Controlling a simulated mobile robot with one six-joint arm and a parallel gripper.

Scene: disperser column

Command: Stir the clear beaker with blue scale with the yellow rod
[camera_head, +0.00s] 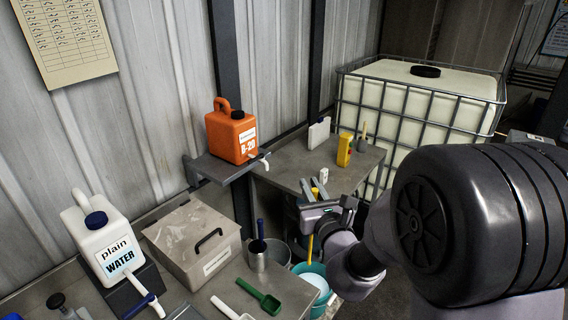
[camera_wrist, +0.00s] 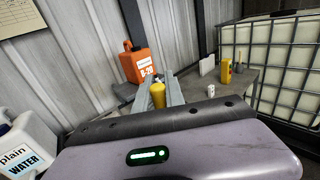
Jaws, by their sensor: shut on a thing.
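My gripper (camera_head: 314,189) is in the middle of the head view, seen from behind, with its fingers pointing away over the work area. It is shut on the yellow rod (camera_wrist: 157,95), whose yellow top shows between the fingers in the wrist view. In the head view, a lower part of the yellow rod (camera_head: 310,247) shows below the gripper, hanging near upright above or in front of a teal bucket; I cannot tell whether it touches anything. I cannot make out the clear beaker with blue scale in either view.
The teal bucket (camera_head: 318,283) stands below the gripper, beside a metal jug (camera_head: 258,261). A lidded grey box (camera_head: 193,237), a white water jug (camera_head: 104,240) and a green scoop (camera_head: 262,299) are left. An orange canister (camera_head: 229,137) sits on a shelf.

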